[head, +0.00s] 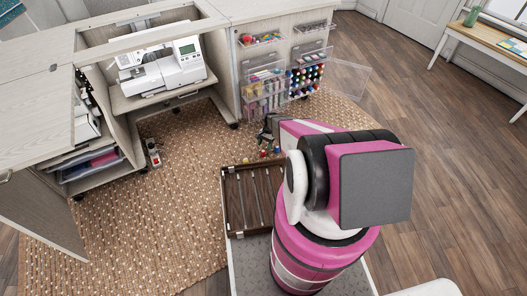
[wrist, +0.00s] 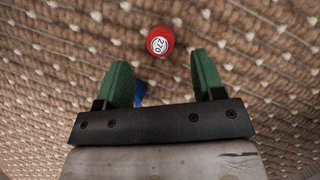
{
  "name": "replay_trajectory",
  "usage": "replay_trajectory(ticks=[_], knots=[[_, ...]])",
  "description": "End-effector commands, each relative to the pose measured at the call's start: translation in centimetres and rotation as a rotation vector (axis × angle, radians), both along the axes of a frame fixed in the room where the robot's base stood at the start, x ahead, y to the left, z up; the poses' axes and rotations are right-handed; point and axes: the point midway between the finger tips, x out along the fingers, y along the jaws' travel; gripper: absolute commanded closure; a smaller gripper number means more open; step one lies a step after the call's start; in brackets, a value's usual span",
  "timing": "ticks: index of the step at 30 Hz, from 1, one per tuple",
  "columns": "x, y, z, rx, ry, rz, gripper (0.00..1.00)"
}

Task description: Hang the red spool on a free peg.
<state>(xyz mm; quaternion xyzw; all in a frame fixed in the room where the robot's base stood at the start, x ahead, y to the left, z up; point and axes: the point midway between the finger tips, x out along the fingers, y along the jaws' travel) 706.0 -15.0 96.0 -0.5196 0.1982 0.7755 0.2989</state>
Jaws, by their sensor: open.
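The red spool (wrist: 160,42), with a white label reading 270 on its end, is on the woven rug in the wrist view. It is just beyond my gripper (wrist: 160,62), roughly centred between the fingertips. My gripper's green fingers are spread apart with nothing held between them. In the head view my gripper (head: 266,137) is low over the rug, partly hidden by my arm, near a few small coloured spools. A rack of pegs (head: 305,76) on the cabinet's side carries many coloured spools; free pegs are too small to make out.
A blue object (wrist: 140,92) lies partly hidden beside the left finger. A dark wooden tray with light rods (head: 231,208) sits below my arm. Clear bins (head: 263,92) and an open clear door (head: 348,78) flank the rack. The sewing cabinet (head: 60,110) stands left; wooden floor is open right.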

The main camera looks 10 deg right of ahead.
Motion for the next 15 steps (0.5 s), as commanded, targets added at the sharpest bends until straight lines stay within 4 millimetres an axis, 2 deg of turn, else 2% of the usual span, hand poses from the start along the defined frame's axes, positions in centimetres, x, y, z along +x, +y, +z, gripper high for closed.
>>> replay_trajectory(ticks=[1, 6, 12, 15], knots=[[0.2, -0.3, 1.1, 0.000, -0.001, 0.000, 0.38], [1.1, -1.0, 3.9, -0.001, -0.001, 0.000, 0.38], [1.7, -1.5, 5.7, 0.001, 0.001, 0.000, 0.38], [1.3, -1.5, 7.0, -0.001, -0.006, 0.011, 0.38]])
